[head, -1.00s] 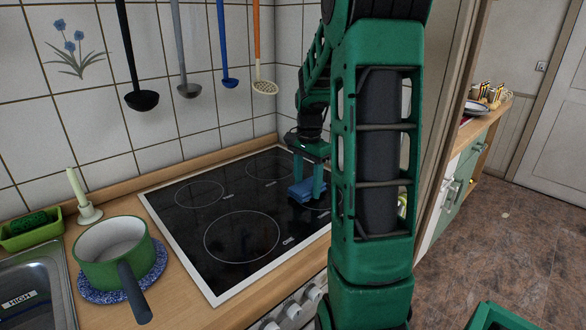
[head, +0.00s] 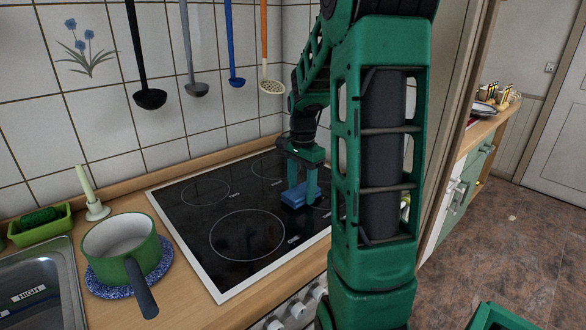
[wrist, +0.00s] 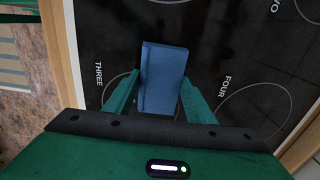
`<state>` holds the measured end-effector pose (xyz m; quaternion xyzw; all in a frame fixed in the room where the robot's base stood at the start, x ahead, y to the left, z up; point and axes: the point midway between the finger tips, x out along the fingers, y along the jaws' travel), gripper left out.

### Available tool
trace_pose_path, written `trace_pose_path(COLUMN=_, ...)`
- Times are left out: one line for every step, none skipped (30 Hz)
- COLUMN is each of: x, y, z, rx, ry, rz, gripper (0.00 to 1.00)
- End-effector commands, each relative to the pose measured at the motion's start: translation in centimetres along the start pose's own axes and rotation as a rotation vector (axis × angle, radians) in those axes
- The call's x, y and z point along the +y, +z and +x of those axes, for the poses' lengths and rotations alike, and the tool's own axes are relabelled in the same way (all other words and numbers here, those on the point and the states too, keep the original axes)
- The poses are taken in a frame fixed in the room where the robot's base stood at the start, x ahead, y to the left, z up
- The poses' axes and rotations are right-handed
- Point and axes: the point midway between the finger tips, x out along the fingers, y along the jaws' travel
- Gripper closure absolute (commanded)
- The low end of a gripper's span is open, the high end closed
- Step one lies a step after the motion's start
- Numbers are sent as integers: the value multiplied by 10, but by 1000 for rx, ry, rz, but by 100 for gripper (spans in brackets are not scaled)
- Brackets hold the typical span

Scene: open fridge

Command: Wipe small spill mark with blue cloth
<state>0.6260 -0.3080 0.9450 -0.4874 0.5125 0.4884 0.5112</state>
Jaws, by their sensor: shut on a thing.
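The blue cloth (head: 298,196), a small folded block, is held between the fingers of my gripper (head: 301,184) over the right part of the black cooktop (head: 190,222). In the wrist view the blue cloth (wrist: 162,77) sits between the two green fingers of my gripper (wrist: 158,97), near the labels THREE and FOUR. The cloth looks to be at or close to the glass; I cannot tell whether it touches. No spill mark can be made out; the cloth, gripper or arm may hide it.
A green pot (head: 124,255) stands on a blue mat left of the cooktop, with its handle toward the front. A candle holder (head: 97,210), a green tray (head: 40,226) and the sink (head: 42,280) are further left. Ladles (head: 150,98) hang on the tiled wall.

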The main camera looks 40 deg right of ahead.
Motion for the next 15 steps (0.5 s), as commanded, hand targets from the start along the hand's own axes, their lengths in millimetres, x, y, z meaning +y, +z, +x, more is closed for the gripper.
trace_pose_path(x=2, y=3, z=3, rx=-1, ry=2, rz=2, gripper=74)
trace_pose_path(x=2, y=4, z=5, rx=-2, ry=3, rz=5, gripper=74)
trace_pose_path(x=3, y=6, z=3, rx=-1, ry=1, rz=8, gripper=74)
trace_pose_path(x=4, y=8, z=3, rx=-1, ry=1, rz=9, gripper=74)
trace_pose_path(x=4, y=9, z=4, rx=-1, ry=2, rz=10, gripper=74)
trace_pose_path(x=4, y=8, z=2, rx=0, ry=1, rz=11, gripper=74)
trace_pose_path(x=3, y=7, z=-3, rx=1, ry=-2, rz=11, gripper=74)
trace_pose_path(x=3, y=7, z=-12, rx=3, ry=-4, rz=11, gripper=74)
trace_pose_path(x=3, y=7, z=-22, rx=3, ry=-4, rz=12, gripper=74)
trace_pose_path(x=4, y=7, z=-23, rx=1, ry=-1, rz=12, gripper=74)
trace_pose_path(x=4, y=7, z=-25, rx=1, ry=-1, rz=12, gripper=74)
trace_pose_path(x=4, y=7, z=-29, rx=1, ry=-1, rz=12, gripper=74)
trace_pose_path(x=4, y=6, z=-32, rx=1, ry=-1, rz=12, gripper=74)
trace_pose_path(x=4, y=6, z=-34, rx=1, ry=-1, rz=13, gripper=74)
trace_pose_path(x=4, y=6, z=-38, rx=1, ry=-1, rz=13, gripper=74)
